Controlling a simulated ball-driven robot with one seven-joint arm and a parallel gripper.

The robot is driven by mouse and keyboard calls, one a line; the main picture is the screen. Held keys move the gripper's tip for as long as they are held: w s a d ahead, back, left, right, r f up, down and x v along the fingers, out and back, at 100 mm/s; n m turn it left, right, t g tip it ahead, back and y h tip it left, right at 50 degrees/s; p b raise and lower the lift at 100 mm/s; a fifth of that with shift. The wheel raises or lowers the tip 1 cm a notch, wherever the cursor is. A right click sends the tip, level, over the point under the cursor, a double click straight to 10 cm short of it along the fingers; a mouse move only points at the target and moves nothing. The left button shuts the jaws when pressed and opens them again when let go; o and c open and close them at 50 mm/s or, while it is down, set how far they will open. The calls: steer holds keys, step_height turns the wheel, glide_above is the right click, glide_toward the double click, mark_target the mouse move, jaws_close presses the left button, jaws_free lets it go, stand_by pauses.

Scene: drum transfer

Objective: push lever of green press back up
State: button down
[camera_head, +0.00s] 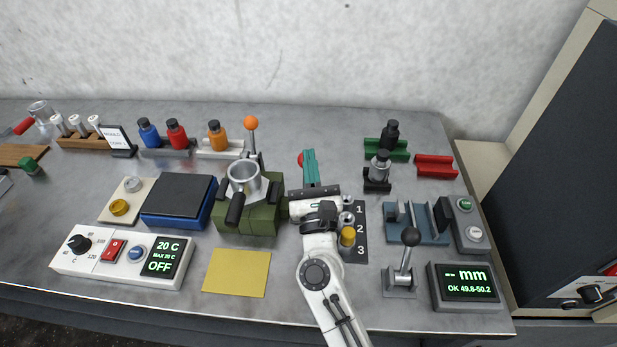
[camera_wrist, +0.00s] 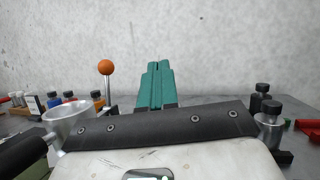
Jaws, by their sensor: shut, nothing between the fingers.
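The green press (camera_head: 262,222) is an olive block left of my arm, with a silver cup (camera_head: 243,175) and a black handle (camera_head: 235,209) at its top. A thin lever with an orange ball (camera_head: 251,122) stands nearly upright at its back. The ball also shows in the wrist view (camera_wrist: 105,67), left of my fingers, above and behind the cup (camera_wrist: 70,117). My gripper (camera_head: 310,162) has teal fingers, shut and empty, pointing toward the back wall. It is right of the lever and apart from it; the fingers also show in the wrist view (camera_wrist: 156,85).
A red knob (camera_head: 301,159) is partly hidden behind my fingers. A numbered rack (camera_head: 361,240) stands close right of my wrist. Dark bottles (camera_head: 382,163) stand farther right. A black-knobbed lever (camera_head: 410,237) is at front right.

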steer(key=shift+w+p, duration=0.3)
steer(key=shift+w, duration=0.5)
steer(key=shift+w+d+f+g+p, duration=0.15)
steer(key=shift+w+g+p, duration=0.3)
steer(key=shift+w+g, duration=0.35)
steer(key=shift+w+f+h+p, duration=0.2)
steer(key=shift+w+h+p, duration=0.15)
steer(key=shift+w, duration=0.4)
steer(key=shift+w+f, duration=0.1)
steer(key=shift+w, duration=0.15)
